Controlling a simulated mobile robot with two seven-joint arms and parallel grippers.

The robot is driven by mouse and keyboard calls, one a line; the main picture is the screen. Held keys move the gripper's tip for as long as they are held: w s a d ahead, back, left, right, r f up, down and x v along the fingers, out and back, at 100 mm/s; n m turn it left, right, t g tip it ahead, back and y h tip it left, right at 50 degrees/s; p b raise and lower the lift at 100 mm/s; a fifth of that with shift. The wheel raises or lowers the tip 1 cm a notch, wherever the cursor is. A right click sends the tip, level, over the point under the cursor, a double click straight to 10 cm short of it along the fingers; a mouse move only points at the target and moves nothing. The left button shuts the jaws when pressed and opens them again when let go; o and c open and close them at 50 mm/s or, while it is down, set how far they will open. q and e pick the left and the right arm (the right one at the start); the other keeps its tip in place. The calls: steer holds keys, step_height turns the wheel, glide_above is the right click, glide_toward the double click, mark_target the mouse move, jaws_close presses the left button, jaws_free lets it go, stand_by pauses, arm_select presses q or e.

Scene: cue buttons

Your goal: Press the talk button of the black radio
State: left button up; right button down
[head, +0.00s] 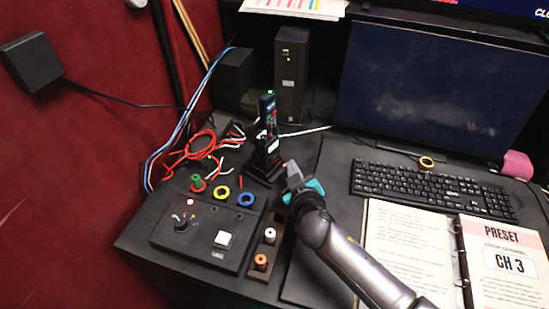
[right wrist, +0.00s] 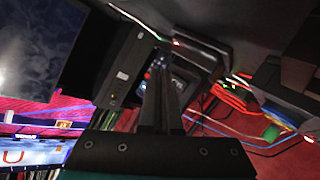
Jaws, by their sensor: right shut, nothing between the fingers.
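The black radio (head: 269,112) stands upright in a black stand (head: 262,166) on the dark desk, left of the monitor, in the head view. Which part is the talk button is too small to tell. My right gripper (head: 289,166) is in front of the stand and to its right, below the radio's body, with its fingers shut and empty. In the right wrist view the shut fingers (right wrist: 163,72) hide much of what lies ahead. My left gripper is not in view.
A control box (head: 212,238) with knobs and a white button sits at front left. A tray with spools (head: 263,253) lies beside it. Red, blue and white cables (head: 195,150) crowd the left. A keyboard (head: 430,187), binder (head: 410,240) and monitor (head: 435,85) fill the right.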

mark_target(278, 155)
steer(key=shift+w+a, duration=0.75)
steer(key=shift+a, duration=0.05)
steer(key=shift+w+a+b, duration=0.1)
steer(key=shift+b, duration=0.2)
stand_by(1.3)
steer(key=shift+w+a, duration=0.2)
steer(key=shift+w+a, duration=0.25)
steer(key=shift+a, duration=0.05)
stand_by(1.8)
steer(key=shift+s+d, duration=0.55)
steer(key=shift+d, duration=0.05)
steer(key=shift+s+d+p, duration=0.75)
steer(key=shift+s+d, duration=0.95)
steer(key=shift+d, duration=0.15)
